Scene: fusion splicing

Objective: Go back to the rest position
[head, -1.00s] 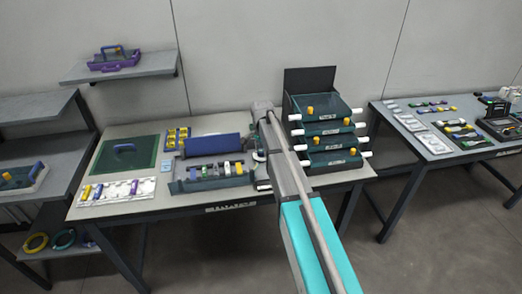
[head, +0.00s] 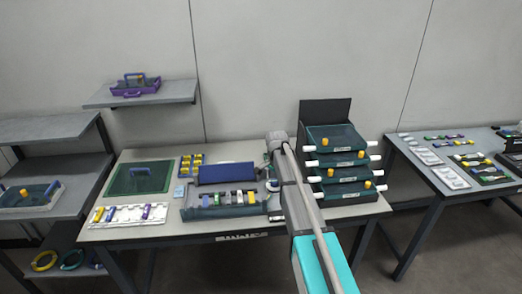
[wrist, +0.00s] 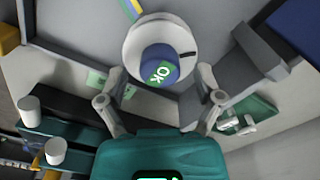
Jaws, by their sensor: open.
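My gripper (wrist: 160,108) shows in the wrist view with its two fingers spread apart and nothing held between them. Beyond the fingers is a white round cup-like holder (wrist: 135,45) with a blue cylinder marked "OK" (wrist: 160,65) in it. In the head view my arm reaches over the middle table (head: 225,224), and its far end stands between the grey tray and the stacked drawers. The fingertips are hidden there behind the arm.
Stacked dark green drawers (head: 345,183) with white handles stand right of my arm. The grey tray (head: 225,210) with several coloured pieces and a blue panel (head: 227,173) lie to its left. A green mat (head: 138,178) lies at the table's left. Another table (head: 455,185) stands at right.

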